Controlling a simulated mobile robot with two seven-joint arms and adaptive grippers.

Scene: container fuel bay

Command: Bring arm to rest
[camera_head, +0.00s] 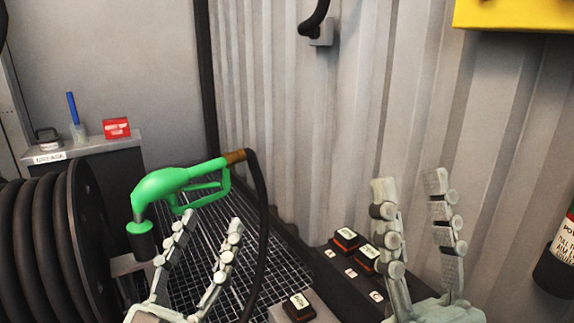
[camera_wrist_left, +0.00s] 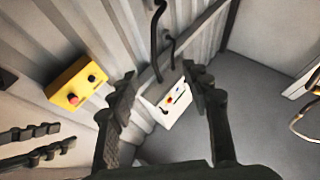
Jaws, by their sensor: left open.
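My left gripper (camera_head: 208,222) is open, its two fingers pointing up and apart with nothing between them. In the left wrist view its open fingers (camera_wrist_left: 163,82) frame a distant white box. My right gripper (camera_head: 408,182) stands upright to the right with its fingers apart and empty. It also shows at the left edge of the left wrist view (camera_wrist_left: 38,146). A green fuel nozzle (camera_head: 170,181) with a black hose (camera_head: 262,195) rests with its spout down at a green-topped dark holder (camera_head: 143,240). The nozzle lies beyond the left fingertips and appears apart from them.
A hose reel (camera_head: 78,240) stands at the left, with a cabinet (camera_head: 95,147) behind it. Black-and-red blocks (camera_head: 347,238) sit on a dark ledge between the grippers. A yellow box (camera_head: 515,14) hangs at the upper right. An extinguisher (camera_head: 556,262) is at the right edge.

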